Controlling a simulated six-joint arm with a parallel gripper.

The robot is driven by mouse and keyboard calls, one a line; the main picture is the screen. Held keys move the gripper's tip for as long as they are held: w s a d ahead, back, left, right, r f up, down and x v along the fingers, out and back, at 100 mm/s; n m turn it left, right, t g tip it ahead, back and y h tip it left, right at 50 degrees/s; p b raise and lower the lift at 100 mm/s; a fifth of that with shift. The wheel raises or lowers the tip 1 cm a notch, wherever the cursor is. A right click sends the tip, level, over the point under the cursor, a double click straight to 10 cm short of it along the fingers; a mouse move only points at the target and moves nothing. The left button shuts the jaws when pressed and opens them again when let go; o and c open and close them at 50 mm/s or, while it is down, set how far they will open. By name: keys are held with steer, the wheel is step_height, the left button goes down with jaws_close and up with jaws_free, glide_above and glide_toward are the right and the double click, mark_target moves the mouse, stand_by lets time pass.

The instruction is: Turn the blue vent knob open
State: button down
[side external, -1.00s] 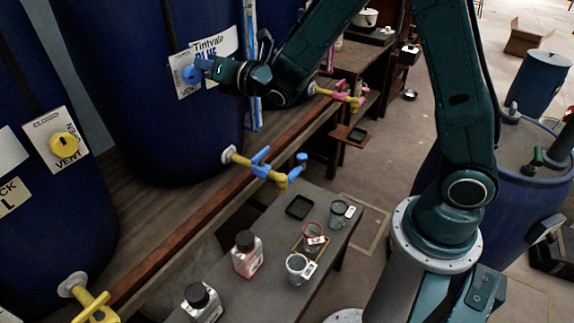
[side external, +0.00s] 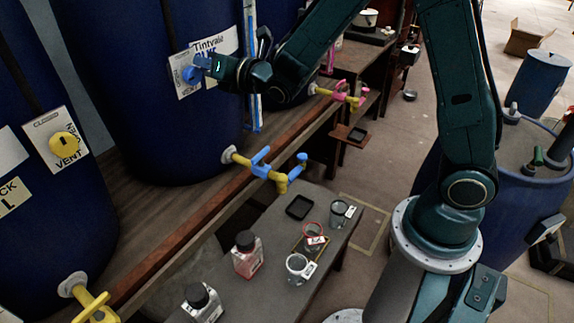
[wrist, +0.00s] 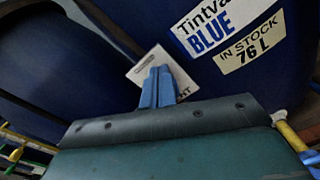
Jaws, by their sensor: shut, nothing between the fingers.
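The blue vent knob (side external: 191,75) sits on a white vent label (side external: 183,84) on the side of the large dark blue vat (side external: 140,95). My gripper (side external: 203,63) is at the knob's right side, its tips very close to it; I cannot tell whether they touch. In the wrist view the two blue fingers (wrist: 158,86) lie together in front of the white label (wrist: 152,62), shut and with nothing seen between them. They hide the knob there, and most of the label's print is covered.
A yellow vent knob (side external: 65,145) is on the left vat. Blue-handled (side external: 262,160) and pink-handled (side external: 350,97) taps stick out past the wooden shelf edge (side external: 190,225). A low table (side external: 265,215) below holds bottles and cups.

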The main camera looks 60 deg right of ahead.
steer(key=shift+r, duration=0.15)
steer(key=s, duration=0.6)
stand_by(0.5)
steer(key=shift+d, duration=0.1)
